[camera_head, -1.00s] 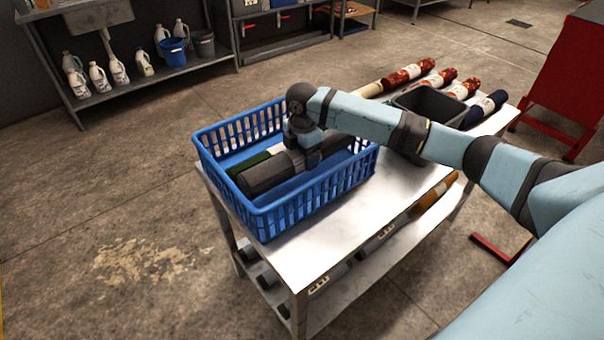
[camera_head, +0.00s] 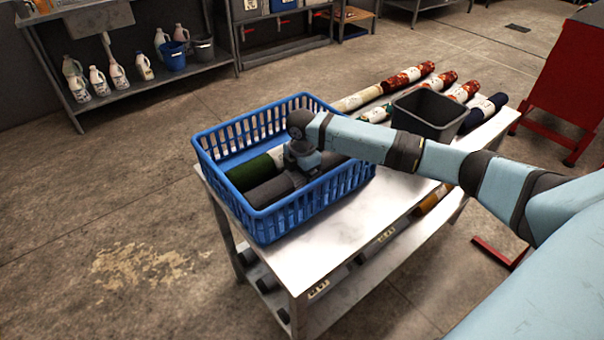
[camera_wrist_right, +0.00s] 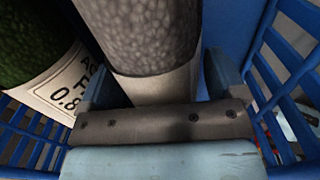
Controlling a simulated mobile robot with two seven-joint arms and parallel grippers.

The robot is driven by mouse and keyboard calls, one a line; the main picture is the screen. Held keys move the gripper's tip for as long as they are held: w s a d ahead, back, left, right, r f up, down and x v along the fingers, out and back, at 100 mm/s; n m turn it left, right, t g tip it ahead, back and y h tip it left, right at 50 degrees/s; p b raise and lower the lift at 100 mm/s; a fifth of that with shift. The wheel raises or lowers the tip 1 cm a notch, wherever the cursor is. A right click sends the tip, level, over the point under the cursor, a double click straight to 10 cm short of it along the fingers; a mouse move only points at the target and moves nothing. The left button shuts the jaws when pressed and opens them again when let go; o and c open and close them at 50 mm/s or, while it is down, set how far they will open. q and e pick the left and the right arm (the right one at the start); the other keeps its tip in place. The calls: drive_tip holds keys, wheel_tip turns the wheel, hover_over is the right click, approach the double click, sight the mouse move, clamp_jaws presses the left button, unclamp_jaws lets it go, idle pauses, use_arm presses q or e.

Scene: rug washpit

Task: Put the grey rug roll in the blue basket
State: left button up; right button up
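The blue basket (camera_head: 318,196) stands on the near end of the metal table. The grey rug roll (camera_head: 272,191) lies low inside it, along the basket's near side, beside a green rug roll (camera_head: 249,173). My right gripper (camera_head: 302,163) reaches down into the basket over the middle of the grey roll. My left gripper is not in view.
A dark grey bin (camera_head: 430,112) stands on the table (camera_head: 345,223) right of the basket. Several patterned rolls (camera_head: 408,76) lie at the table's far side. A red cabinet (camera_head: 563,85) stands at right. More rolls lie on the lower shelf.

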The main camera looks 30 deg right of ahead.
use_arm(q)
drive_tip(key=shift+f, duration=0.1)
use_arm(e)
drive_tip(key=shift+r, duration=0.1)
wheel_tip(320, 180, up, 11)
drive_tip(key=shift+r+p, duration=0.2)
drive_tip(key=shift+p, duration=0.75)
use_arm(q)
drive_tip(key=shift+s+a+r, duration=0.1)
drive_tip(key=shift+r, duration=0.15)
use_arm(e)
drive_tip(key=shift+r, duration=0.35)
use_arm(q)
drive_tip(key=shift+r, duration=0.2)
use_arm(e)
drive_tip(key=shift+a, duration=0.1)
